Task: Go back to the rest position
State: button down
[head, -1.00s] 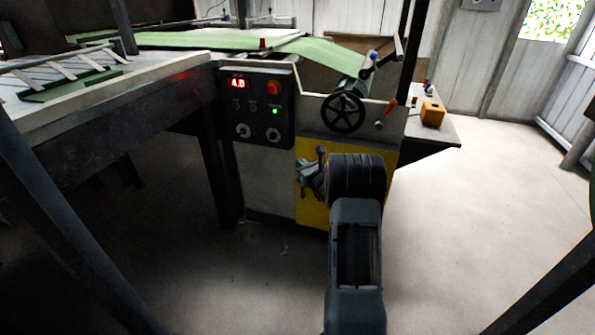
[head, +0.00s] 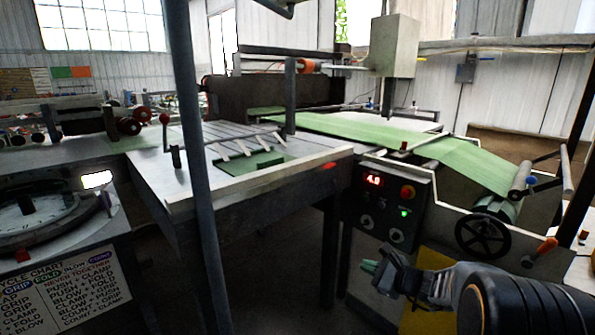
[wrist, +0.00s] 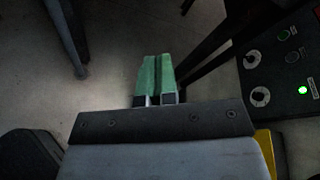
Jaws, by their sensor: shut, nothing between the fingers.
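My gripper (head: 369,267) is at the lower right of the head view, in front of the machine's control panel (head: 392,208). In the wrist view its two green fingers (wrist: 158,78) lie side by side with almost no gap, shut and empty. Below the fingertips the wrist view shows grey floor. My arm reaches in from the bottom right corner of the head view.
The control panel shows a red 4.0 display, a red button and a green light. A black handwheel (head: 482,234) and a lever with an orange grip (head: 546,245) are on the right. A table (head: 190,170) stands at the middle left, with a round dial (head: 38,215) at far left.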

jog(key=s+a+r+n+g+h+p, duration=0.1)
jog(key=s+a+r+n+g+p, duration=0.65)
jog(key=s+r+n, duration=0.45)
jog(key=s+d+r+n+h+p, duration=0.4)
jog(key=s+r+n+h+p, duration=0.4)
jog(key=s+r+n+p, duration=0.1)
jog(key=s+p, duration=0.1)
jog(key=s, duration=0.1)
jog(key=shift+s+n+h+p, duration=0.3)
jog(key=shift+s+p, duration=0.05)
